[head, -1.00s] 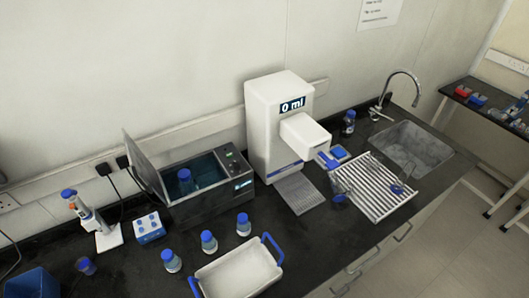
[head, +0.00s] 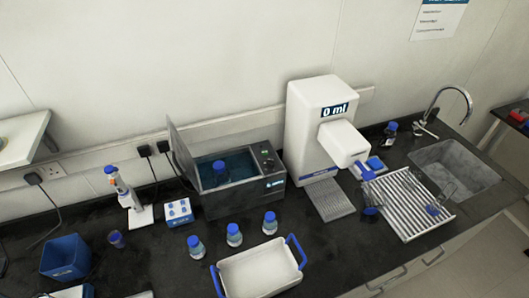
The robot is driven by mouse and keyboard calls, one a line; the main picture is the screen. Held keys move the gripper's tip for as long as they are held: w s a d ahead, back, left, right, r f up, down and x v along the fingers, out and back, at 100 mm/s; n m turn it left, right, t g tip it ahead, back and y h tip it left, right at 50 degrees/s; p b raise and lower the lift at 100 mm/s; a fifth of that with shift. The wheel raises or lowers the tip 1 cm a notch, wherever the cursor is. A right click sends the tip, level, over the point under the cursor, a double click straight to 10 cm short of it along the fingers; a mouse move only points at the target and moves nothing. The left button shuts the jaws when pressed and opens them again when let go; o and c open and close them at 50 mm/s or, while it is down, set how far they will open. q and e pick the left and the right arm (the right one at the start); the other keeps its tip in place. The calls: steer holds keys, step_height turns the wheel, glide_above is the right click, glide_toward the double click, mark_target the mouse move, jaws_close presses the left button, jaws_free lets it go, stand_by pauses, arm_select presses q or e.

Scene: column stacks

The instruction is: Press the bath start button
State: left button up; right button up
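The water bath (head: 240,198) stands on the black bench left of centre in the head view, with its lid raised at its left side. A blue-capped bottle (head: 221,175) stands in its water. The bath's control panel (head: 266,155) is on the right part of its top, with small knobs or buttons too small to tell apart. A small lit display (head: 275,184) is on its front. Neither of my grippers is in view.
Several blue-capped bottles (head: 234,236) and a white tray with blue handles (head: 258,272) stand in front. A pipette stand (head: 130,195) and a small blue-topped box (head: 178,212) are to the left.

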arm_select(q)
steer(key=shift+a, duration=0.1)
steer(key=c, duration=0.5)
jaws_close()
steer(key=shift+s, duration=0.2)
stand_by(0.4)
